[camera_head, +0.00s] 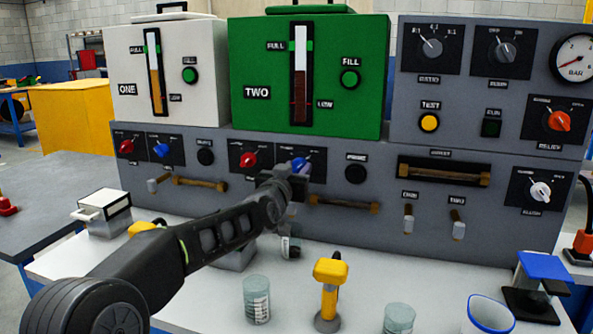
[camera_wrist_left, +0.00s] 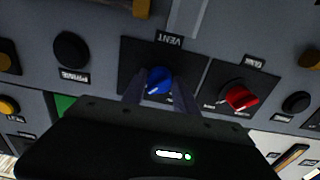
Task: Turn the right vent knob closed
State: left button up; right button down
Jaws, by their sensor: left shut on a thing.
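The right vent knob (camera_head: 300,163) is a blue knob on a black plate in the grey panel below tank TWO (camera_head: 258,92). It also shows in the left wrist view (camera_wrist_left: 158,78), beside the VENT label. My left gripper (camera_head: 297,174) is at this knob, with one finger on each side of it, shut on it. In the left wrist view the gripper (camera_wrist_left: 157,90) points at the plate, and a pale mark shows on the knob's lower left. In the head view the gripper partly hides the knob and its plate. My right gripper is in neither view.
Another blue knob (camera_head: 161,150) is below tank ONE. A yellow-topped stand (camera_head: 330,272) and glass jars (camera_head: 256,298) stand on the bench in front.

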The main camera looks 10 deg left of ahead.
pick_arm(q)
grip_shut()
jog(key=shift+n, duration=0.4)
jog(key=n+b, duration=0.1)
jog(key=n, duration=0.2)
jog(key=shift+f, duration=0.1)
jog(key=n+b, duration=0.1)
jog(key=n, duration=0.3)
jog(key=shift+n+b, duration=0.35)
jog(key=shift+n, duration=0.05)
jog(key=n+b, duration=0.1)
jog(key=n, duration=0.3)
jog(key=shift+d, duration=0.1)
jog(key=n+b, duration=0.1)
jog(key=n, duration=0.4)
jog(key=shift+n, duration=0.3)
